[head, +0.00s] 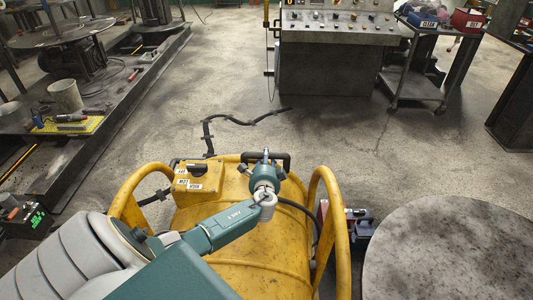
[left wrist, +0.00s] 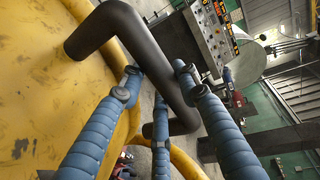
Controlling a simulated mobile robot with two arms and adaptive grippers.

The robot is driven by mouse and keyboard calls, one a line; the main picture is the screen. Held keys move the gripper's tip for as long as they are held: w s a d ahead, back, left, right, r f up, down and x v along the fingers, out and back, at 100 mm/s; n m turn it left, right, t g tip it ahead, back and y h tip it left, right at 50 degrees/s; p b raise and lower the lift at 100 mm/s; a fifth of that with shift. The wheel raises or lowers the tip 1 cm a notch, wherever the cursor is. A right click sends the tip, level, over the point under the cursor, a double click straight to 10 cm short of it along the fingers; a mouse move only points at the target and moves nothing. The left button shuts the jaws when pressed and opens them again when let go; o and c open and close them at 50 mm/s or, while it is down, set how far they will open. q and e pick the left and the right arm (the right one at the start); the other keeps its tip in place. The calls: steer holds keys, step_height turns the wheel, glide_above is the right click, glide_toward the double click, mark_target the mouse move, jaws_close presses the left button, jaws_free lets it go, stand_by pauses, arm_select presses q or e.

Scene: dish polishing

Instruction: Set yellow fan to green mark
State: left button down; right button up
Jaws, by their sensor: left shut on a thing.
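The yellow fan (head: 275,262) is a large drum with curved tube rails, standing upright on the floor in front of me. A switch box (head: 200,177) with small labels sits on its upper side. A black handle (head: 284,158) rises from its far top edge. My left gripper (head: 265,157) reaches over the drum to this handle. In the left wrist view, the blue fingers of the left gripper (left wrist: 160,88) are closed around the black handle bar (left wrist: 143,48). The yellow fan body (left wrist: 35,110) fills the left of that view. No green mark is visible. My right gripper is not in view.
A round mottled table top (head: 455,255) stands close on the right. A control console (head: 335,55) and a cart (head: 435,70) stand at the back. A low platform (head: 125,100) with tools runs along the left. A black cable (head: 235,120) lies beyond the fan; the middle floor is otherwise open.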

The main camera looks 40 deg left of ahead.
arm_select(q)
steer(key=s+d+r, duration=0.1)
steer(key=s+d+r+p, duration=0.1)
steer(key=s+d, duration=0.1)
steer(key=shift+s+r+p, duration=0.2)
steer(key=shift+s+p, duration=0.05)
steer(key=shift+p, duration=0.05)
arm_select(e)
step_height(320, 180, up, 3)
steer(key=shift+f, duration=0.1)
arm_select(q)
steer(key=c, duration=1.3)
jaws_free()
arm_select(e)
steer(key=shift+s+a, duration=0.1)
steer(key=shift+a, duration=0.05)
arm_select(q)
steer(key=v, duration=1.2)
steer(key=shift+w+r, duration=0.1)
